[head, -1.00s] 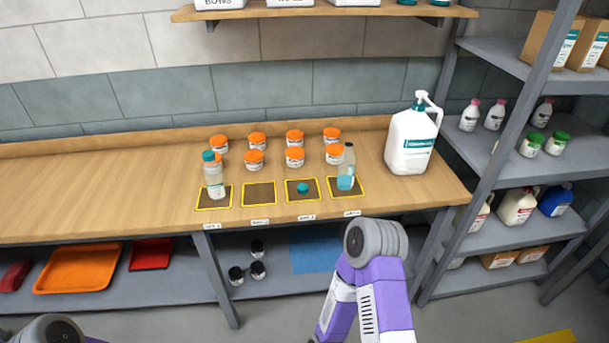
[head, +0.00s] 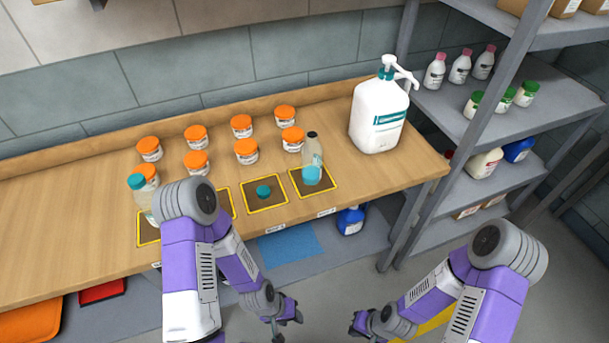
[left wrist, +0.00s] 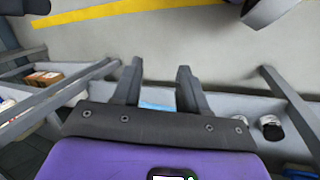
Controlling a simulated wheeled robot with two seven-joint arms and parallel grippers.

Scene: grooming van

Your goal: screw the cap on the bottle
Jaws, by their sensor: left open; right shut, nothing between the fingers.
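A clear bottle (head: 312,172) with bluish liquid and a dark, uncapped neck stands upright on the rightmost yellow-edged mat (head: 326,189). A loose teal cap (head: 263,192) lies on the mat to its left. Another bottle (head: 141,197) with a teal cap on it stands on the leftmost mat, partly hidden by my left arm. My left gripper (head: 277,322) is low in front of the bench, well away from bottle and cap; its fingers are apart and empty in the left wrist view (left wrist: 160,85). My right gripper (head: 364,325) is also low in front of the bench, shut and empty.
Several orange-lidded jars (head: 241,126) stand in two rows behind the mats. A large white pump bottle (head: 380,115) stands at the bench's right end. A grey shelf rack (head: 450,150) is on the right. The bench edge lies between my grippers and the mats.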

